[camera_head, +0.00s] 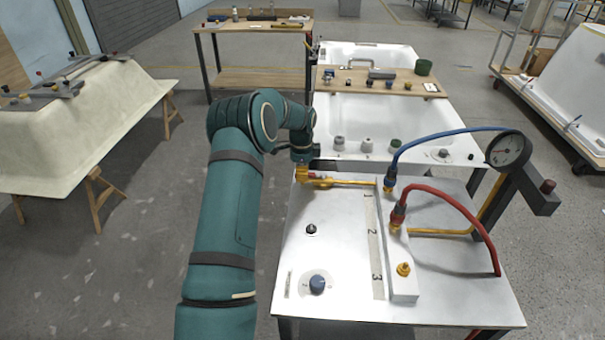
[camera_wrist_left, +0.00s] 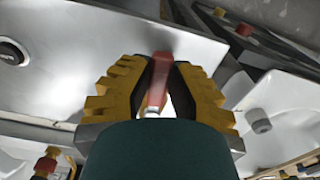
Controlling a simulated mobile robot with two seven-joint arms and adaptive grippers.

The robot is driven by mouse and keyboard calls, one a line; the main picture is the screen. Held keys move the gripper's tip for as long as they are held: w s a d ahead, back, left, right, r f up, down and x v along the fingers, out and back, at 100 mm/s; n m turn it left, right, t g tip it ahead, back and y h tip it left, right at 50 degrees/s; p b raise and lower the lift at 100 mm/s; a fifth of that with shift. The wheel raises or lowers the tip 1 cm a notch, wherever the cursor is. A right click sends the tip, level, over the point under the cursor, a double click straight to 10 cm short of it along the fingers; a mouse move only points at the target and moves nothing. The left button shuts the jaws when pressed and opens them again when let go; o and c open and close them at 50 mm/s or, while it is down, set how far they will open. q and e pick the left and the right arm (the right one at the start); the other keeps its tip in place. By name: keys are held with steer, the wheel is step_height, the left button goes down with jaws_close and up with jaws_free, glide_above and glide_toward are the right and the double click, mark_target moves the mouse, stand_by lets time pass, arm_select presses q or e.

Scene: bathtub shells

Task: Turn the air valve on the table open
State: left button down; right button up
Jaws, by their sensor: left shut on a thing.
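The white table (camera_head: 335,255) carries a yellow pipe (camera_head: 350,183) along its back-left edge. My left gripper (camera_head: 309,172) is at the left end of this pipe, near the table's back-left corner. In the left wrist view, my left gripper (camera_wrist_left: 168,72) has its yellow-padded fingers on both sides of a red handle (camera_wrist_left: 157,84), shut on it. This red handle appears to be the air valve's lever; the valve body is mostly hidden by the gripper. My right gripper is not in view.
A white manifold (camera_head: 404,287) runs beside a strip numbered 1, 2, 3. Blue (camera_head: 445,133) and red (camera_head: 456,196) hoses arch over the table's right half. A pressure gauge (camera_head: 507,150) stands at the right. A dark blue knob (camera_head: 317,284) is at the front left.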

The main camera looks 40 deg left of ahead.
arm_select(q)
steer(key=shift+w+a+f+m, duration=0.15)
steer(key=shift+w+a+m, duration=0.1)
steer(key=shift+m, duration=0.45)
steer(key=c, duration=0.9)
jaws_free()
steer(key=shift+w, duration=0.1)
steer(key=shift+o, duration=0.2)
step_height(320, 180, up, 12)
